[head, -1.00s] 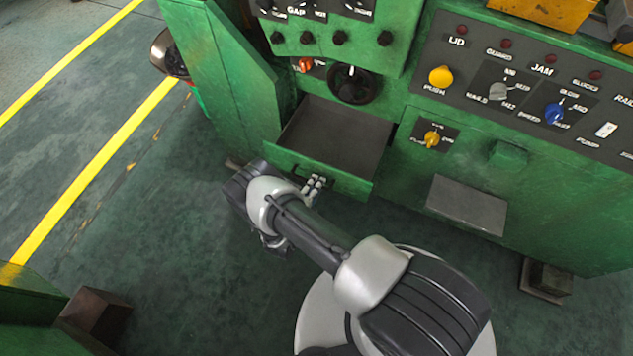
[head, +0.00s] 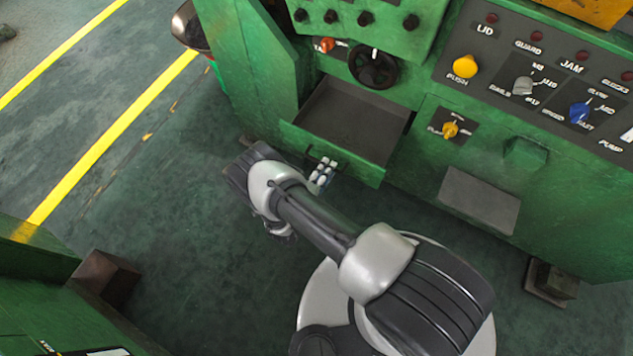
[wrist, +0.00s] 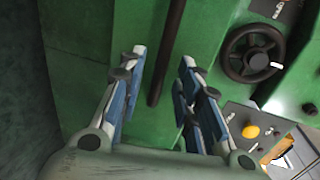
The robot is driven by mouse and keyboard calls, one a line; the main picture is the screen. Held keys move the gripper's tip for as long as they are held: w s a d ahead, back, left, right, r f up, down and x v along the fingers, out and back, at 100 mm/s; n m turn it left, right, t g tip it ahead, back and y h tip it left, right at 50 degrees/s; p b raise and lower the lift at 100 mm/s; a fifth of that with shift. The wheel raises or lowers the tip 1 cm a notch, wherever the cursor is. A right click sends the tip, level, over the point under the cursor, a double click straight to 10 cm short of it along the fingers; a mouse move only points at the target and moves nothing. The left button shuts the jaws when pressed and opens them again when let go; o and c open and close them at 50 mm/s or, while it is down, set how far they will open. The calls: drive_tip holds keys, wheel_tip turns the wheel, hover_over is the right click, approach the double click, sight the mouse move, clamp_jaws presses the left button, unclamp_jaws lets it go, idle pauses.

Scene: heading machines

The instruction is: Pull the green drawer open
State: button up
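The green drawer (head: 355,165) stands out from the green machine, with its dark empty inside showing in the head view. A dark bar handle (wrist: 166,55) runs along a green face in the wrist view, which I take to be the drawer front. My gripper (head: 324,167) is at the drawer front in the head view. In the wrist view my gripper (wrist: 164,72) is open, its two blue-and-grey fingers apart. The bar lies between them in the picture, with a gap on each side. Whether the fingertips reach around the bar in depth I cannot tell.
A black handwheel (head: 373,66) sits above the drawer. A panel with a yellow knob (head: 465,66) and a blue knob (head: 580,113) is to the right. A grey plate (head: 480,200) is on the machine's lower front. Open floor (head: 150,200) lies to the left.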

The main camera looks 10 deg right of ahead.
drive_tip(key=v, duration=0.9)
drive_tip(key=shift+s+a, duration=0.1)
